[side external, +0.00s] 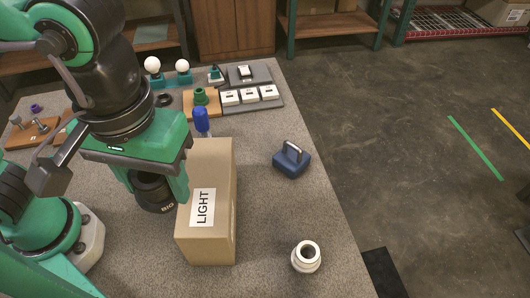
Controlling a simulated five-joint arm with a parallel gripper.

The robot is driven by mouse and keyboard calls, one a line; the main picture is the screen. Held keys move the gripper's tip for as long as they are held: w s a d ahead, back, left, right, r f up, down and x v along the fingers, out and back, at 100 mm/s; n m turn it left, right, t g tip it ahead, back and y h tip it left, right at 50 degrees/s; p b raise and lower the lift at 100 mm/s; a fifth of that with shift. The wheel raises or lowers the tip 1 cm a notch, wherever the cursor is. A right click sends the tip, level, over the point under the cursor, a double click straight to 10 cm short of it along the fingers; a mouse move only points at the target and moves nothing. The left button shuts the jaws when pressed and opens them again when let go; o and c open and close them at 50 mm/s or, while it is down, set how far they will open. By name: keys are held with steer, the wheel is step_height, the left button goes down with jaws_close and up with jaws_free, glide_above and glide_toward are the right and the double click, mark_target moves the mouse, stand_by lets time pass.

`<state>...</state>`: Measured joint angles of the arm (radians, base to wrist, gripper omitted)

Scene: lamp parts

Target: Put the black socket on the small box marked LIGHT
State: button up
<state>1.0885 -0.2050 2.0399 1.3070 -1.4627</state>
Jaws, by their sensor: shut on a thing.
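The socket is a dark round piece, partly hidden by the fingers. Light letters reading BIG show at its lower right, close to the box's left side. I cannot tell whether the socket touches the table or the box.
A blue block with a grey handle (292,160) sits right of the box. A cream ring-shaped socket (306,257) stands at the front right. A blue-topped bottle (201,122) stands behind the box. Bulbs, a green part and white labelled blocks line the back. The table's right side is mostly clear.

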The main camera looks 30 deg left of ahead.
steer(key=shift+s+a+r, duration=0.15)
steer(key=shift+s+r, duration=0.05)
steer(key=shift+s, duration=0.25)
glide_above(206, 181)
step_height(206, 181, down, 7)
steer(key=shift+f, duration=2.05)
steer(key=shift+f, duration=0.15)
steer(key=o, duration=1)
steer(key=shift+c, duration=0.2)
step_height(206, 181, up, 12)
steer(key=shift+r, duration=0.2)
